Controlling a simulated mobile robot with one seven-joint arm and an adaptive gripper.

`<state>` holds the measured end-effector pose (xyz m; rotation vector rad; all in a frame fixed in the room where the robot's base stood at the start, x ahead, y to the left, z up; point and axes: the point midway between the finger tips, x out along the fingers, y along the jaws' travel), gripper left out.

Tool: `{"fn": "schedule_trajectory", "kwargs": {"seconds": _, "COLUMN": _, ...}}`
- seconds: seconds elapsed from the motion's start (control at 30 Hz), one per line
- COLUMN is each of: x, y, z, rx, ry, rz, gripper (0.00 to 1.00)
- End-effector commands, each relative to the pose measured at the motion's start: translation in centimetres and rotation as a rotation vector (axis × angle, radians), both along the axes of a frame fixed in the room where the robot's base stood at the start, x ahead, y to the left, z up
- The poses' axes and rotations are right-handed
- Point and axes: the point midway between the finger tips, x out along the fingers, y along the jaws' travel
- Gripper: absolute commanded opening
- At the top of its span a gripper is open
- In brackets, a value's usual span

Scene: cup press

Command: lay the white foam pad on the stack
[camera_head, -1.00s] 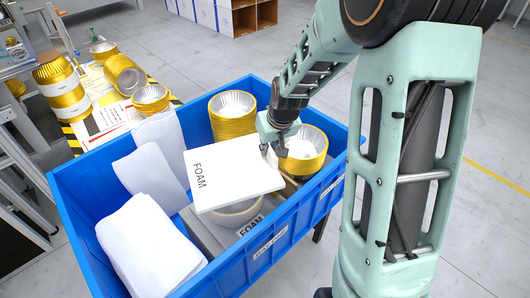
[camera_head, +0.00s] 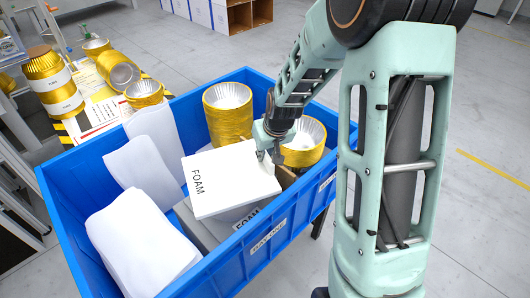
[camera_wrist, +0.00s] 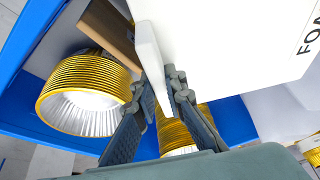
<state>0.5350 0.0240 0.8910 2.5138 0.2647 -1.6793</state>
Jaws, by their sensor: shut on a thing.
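The white foam pad (camera_head: 238,182), marked FOAM, is roughly level inside the blue bin, over its front middle. My gripper (camera_head: 270,155) is shut on the pad's right edge. In the wrist view my gripper (camera_wrist: 165,85) pinches the edge of the pad (camera_wrist: 230,40) between both fingertips. Below the pad's front edge a grey block with a FOAM label (camera_head: 246,218) shows in part. I cannot tell whether the pad touches what lies under it. A tall stack of gold foil cups (camera_head: 228,118) stands behind the pad, and a shorter one (camera_head: 304,143) stands right of my gripper.
The blue bin (camera_head: 262,265) has high walls around the pad. White folded sheets (camera_head: 140,235) fill its left side. A brown board (camera_wrist: 108,28) lies near the gold cups.

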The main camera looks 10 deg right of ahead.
Motion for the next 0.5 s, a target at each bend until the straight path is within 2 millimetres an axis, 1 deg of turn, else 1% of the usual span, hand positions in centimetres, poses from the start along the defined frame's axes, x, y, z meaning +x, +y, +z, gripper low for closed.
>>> {"fn": "schedule_trajectory", "kwargs": {"seconds": 0.27, "x": 0.01, "y": 0.00, "z": 0.01, "rx": 0.000, "ry": 0.000, "rz": 0.000, "gripper": 0.00}}
{"fn": "schedule_trajectory", "kwargs": {"seconds": 0.5, "x": 0.01, "y": 0.01, "z": -0.42, "rx": 0.000, "ry": 0.000, "rz": 0.000, "gripper": 0.00}}
